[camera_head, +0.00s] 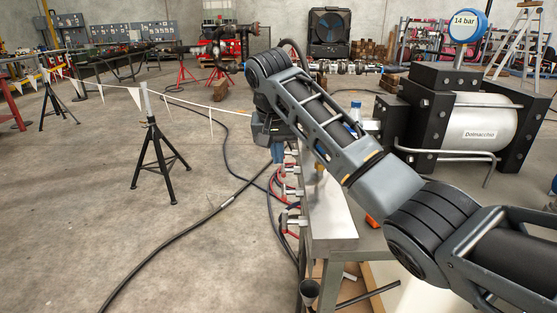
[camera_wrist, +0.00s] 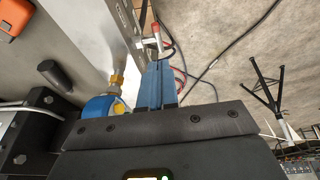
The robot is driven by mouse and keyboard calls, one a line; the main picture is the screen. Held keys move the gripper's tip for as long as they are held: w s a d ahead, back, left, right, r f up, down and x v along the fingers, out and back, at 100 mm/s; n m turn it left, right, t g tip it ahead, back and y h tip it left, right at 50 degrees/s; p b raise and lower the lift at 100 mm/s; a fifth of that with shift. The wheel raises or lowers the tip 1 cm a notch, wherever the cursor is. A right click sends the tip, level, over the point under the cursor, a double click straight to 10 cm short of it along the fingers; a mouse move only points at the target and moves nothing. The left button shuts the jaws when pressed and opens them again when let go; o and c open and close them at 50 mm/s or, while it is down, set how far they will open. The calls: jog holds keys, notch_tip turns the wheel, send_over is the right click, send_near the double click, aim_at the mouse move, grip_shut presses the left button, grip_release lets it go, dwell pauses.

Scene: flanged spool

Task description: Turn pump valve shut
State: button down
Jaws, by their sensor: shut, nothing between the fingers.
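The pump (camera_head: 480,125) is a white cylinder with black end blocks, labelled "Dolmacchio", on the right in the head view. Several valves with red handles (camera_head: 291,191) line the left side of the metal bench. One red-handled valve (camera_wrist: 155,37) shows beyond my fingertips in the wrist view. I cannot tell which valve is the pump valve. My gripper (camera_head: 278,155) points down at the bench's left edge, above the red-handled valves. Its blue fingers (camera_wrist: 157,76) are shut and empty. A blue part with a brass fitting (camera_wrist: 117,80) sits beside the fingers; its lower part is hidden by my gripper.
A round gauge reading 14 bar (camera_head: 464,25) stands above the pump. An orange object (camera_wrist: 17,17) lies on the bench (camera_head: 331,213). Black hoses cross the floor. A black tripod stand (camera_head: 156,150) carries a flag line; floor left of the bench is mostly open.

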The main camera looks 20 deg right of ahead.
send_over(283, 200)
notch_tip(283, 200, down, 10)
jog(key=shift+a+f+p, duration=0.1)
jog(key=shift+a+p, duration=0.05)
jog(key=shift+p, duration=0.2)
jog(key=shift+f, duration=0.65)
jog(key=shift+s+f+t+p, duration=0.3)
jog(key=shift+s+t+p, duration=0.15)
jog(key=shift+t, duration=0.35)
jog(key=shift+f+h, duration=0.1)
jog(key=shift+h, duration=0.2)
jog(key=shift+s+a+f+t+h, duration=0.1)
jog(key=shift+s+f+t+h, duration=0.15)
jog(key=shift+t, duration=0.5)
jog(key=shift+s+a+f+t+h, duration=0.15)
jog(key=shift+f+t, duration=0.2)
jog(key=shift+t, duration=0.4)
jog(key=shift+d+f, duration=0.1)
jog(key=shift+f, duration=0.45)
jog(key=shift+r, duration=0.1)
